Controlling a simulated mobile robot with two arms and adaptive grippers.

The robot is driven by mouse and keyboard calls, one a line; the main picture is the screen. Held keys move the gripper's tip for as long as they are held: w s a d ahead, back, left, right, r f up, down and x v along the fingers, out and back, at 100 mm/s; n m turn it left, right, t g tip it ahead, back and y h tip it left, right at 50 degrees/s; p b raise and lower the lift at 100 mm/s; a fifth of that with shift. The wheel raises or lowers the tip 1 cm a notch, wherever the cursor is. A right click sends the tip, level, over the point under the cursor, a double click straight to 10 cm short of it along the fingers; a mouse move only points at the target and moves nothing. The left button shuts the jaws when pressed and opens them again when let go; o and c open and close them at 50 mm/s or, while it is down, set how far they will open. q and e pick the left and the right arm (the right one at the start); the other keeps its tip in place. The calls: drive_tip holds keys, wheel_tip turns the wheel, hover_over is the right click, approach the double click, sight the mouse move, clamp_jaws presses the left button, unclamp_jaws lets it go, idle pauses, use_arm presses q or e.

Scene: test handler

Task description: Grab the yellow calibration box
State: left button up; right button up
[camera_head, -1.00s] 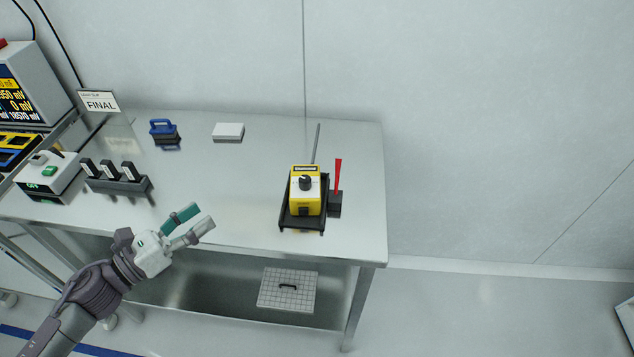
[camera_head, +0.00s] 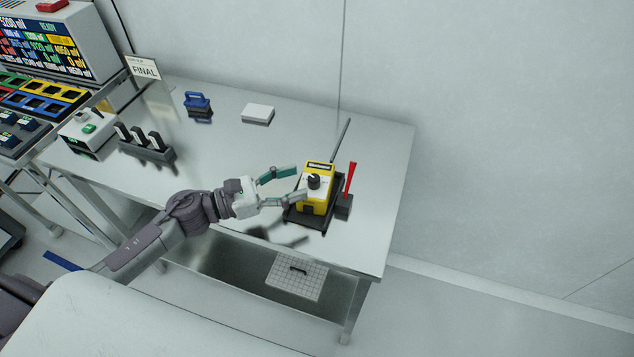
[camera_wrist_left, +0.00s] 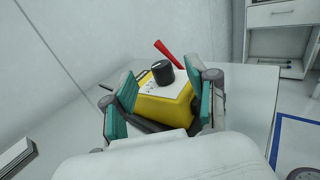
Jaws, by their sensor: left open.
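The yellow calibration box (camera_head: 318,198) has a white top face with a black knob and sits in a black tray (camera_head: 297,217) near the right end of the metal table. My left gripper (camera_head: 286,184) is open just left of the box, its fingers pointing at it. In the left wrist view the box (camera_wrist_left: 168,108) shows between the two open teal-padded fingers (camera_wrist_left: 162,104). I cannot tell whether either finger touches it. My right gripper is not in view.
A red lever (camera_head: 350,180) on a black base stands close right of the box. A white block (camera_head: 258,113), a blue-handled item (camera_head: 198,102) and a black rack (camera_head: 147,150) are on the table (camera_head: 230,145). A gridded plate (camera_head: 297,277) lies on the lower shelf.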

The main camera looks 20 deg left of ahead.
sight(314, 177)
use_arm(q)
drive_tip(key=p+x, duration=0.2)
drive_tip(key=x, duration=0.2)
drive_tip(key=shift+w+d+f, duration=0.1)
drive_tip(key=shift+w, duration=0.1)
drive_tip(key=shift+w+d+f, duration=0.1)
drive_tip(key=shift+w+d, duration=0.05)
drive_tip(key=shift+d, duration=0.15)
drive_tip(key=c, duration=0.3)
drive_tip(key=shift+f, duration=0.1)
drive_tip(key=c, duration=0.8)
clamp_jaws()
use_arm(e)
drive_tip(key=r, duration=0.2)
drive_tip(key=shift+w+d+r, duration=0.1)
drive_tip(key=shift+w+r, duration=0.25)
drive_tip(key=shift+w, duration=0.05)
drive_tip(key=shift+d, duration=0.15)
